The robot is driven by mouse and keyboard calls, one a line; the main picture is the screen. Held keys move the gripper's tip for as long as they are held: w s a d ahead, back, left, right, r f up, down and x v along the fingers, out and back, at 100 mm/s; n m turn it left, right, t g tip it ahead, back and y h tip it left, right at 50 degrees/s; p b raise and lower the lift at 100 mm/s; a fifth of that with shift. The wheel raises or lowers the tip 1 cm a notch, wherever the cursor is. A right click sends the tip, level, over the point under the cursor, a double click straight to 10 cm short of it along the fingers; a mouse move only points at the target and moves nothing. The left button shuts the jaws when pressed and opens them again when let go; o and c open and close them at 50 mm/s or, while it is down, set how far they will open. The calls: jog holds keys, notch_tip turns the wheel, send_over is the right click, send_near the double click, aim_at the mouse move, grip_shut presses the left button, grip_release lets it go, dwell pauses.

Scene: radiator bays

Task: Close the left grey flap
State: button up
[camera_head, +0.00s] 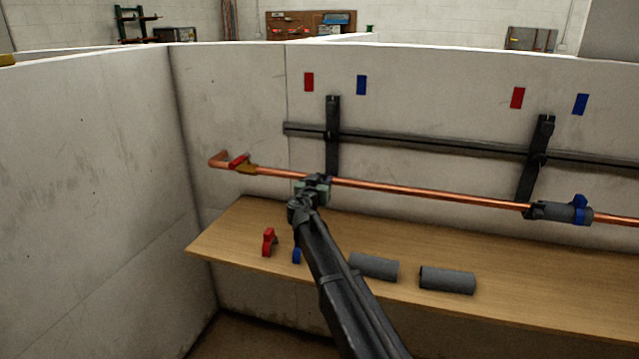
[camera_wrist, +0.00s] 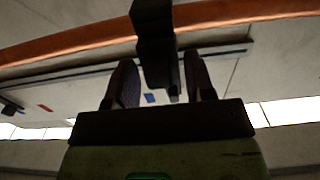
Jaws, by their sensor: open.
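The left dark grey bracket (camera_head: 333,125) stands upright on the wall, crossing the grey rail, with its lower end behind my gripper at the copper pipe (camera_head: 420,195). I cannot make out a separate flap on it or whether one is open. My gripper (camera_head: 318,183) is at the pipe, just below this bracket. In the wrist view my gripper (camera_wrist: 159,62) is open, its two fingers on either side of a dark bracket part (camera_wrist: 154,35) that crosses in front of the pipe (camera_wrist: 80,45). I cannot tell whether the fingers touch it.
A right bracket (camera_head: 536,160) meets the pipe near a grey sleeve (camera_head: 560,211) with a blue valve (camera_head: 580,207). A red-handled valve (camera_head: 238,160) is at the pipe's left. The wooden shelf (camera_head: 225,245) below carries a red clip (camera_head: 268,242), a blue piece (camera_head: 297,256) and two grey sleeves (camera_head: 447,280).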

jog(key=shift+w, duration=0.1)
jog(key=shift+c, duration=0.3)
jog(key=c, duration=0.6)
jog(key=r+g+p, duration=0.1)
jog(key=p, duration=0.3)
jog(key=shift+w+r+g, duration=0.15)
jog(key=shift+r+g, duration=0.05)
jog(key=shift+g, duration=0.2)
jog(key=g+p, duration=0.1)
jog(key=p, duration=0.1)
jog(key=r+g+y+p, duration=0.1)
jog(key=p, duration=0.1)
jog(key=shift+w, duration=0.35)
jog(key=g+p, duration=0.1)
jog(key=p, duration=0.1)
jog(key=w+g+p, duration=0.1)
jog(key=g+p, duration=0.2)
jog(key=p, duration=0.1)
jog(key=shift+w+d+r+g+y, duration=0.2)
jog(key=shift+r+g+y, duration=0.1)
jog(key=shift+y, duration=0.1)
jog(key=shift+w+d+f+g+y+p, duration=0.1)
jog(key=shift+w+g+y+p, duration=0.15)
jog(key=shift+g+p, duration=0.65)
jog(key=shift+w+d+f+g+y+p, duration=0.15)
jog(key=shift+w+g+p, duration=0.15)
jog(key=shift+g+p, duration=0.6)
